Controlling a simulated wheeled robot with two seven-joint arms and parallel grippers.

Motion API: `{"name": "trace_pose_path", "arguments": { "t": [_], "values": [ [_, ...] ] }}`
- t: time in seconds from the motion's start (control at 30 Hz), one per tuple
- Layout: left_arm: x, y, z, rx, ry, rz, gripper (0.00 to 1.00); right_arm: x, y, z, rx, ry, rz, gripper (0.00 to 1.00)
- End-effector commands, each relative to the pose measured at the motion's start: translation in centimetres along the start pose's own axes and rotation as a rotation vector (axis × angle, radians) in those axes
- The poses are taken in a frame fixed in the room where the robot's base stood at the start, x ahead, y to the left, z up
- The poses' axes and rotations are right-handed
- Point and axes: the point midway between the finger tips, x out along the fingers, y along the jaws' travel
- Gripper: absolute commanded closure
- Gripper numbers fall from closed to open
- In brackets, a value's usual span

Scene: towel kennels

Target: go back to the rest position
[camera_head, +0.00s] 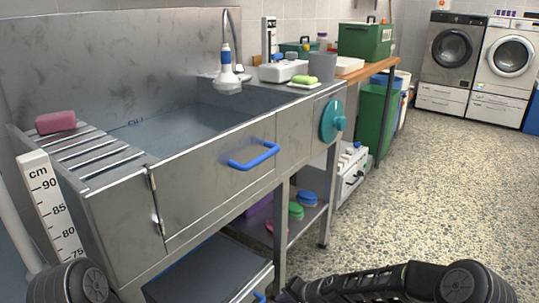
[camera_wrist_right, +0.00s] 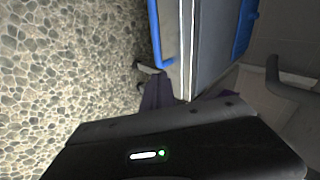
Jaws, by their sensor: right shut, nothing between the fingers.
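My right arm comes in at the bottom right of the head view and reaches left along the lower edge. Its gripper (camera_head: 286,293) is at the bottom, just right of a dark-topped box under the sink bench, small and partly cut off. It is shut with nothing in it. In the right wrist view a black housing with a small green light fills the bottom; the fingertips are hard to make out there. Of my left arm only a dark rounded joint shows at the bottom left of the head view; the left gripper is out of sight.
The steel sink bench (camera_head: 215,195) has a blue handle (camera_head: 253,157) on its front. The dark-topped box (camera_head: 205,270) stands low beneath it. A cm ruler post (camera_head: 50,205) stands at left. A pink block (camera_head: 56,122) lies on the drainboard. The pebbled floor (camera_head: 430,190) at right is open.

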Motion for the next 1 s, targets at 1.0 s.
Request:
{"name": "trace_pose_path", "arguments": {
  "t": [1.0],
  "values": [
    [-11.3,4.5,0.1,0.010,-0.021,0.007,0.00,-18.0,14.7,25.6,-0.301,-0.304,0.336,1.00]
  ]
}}
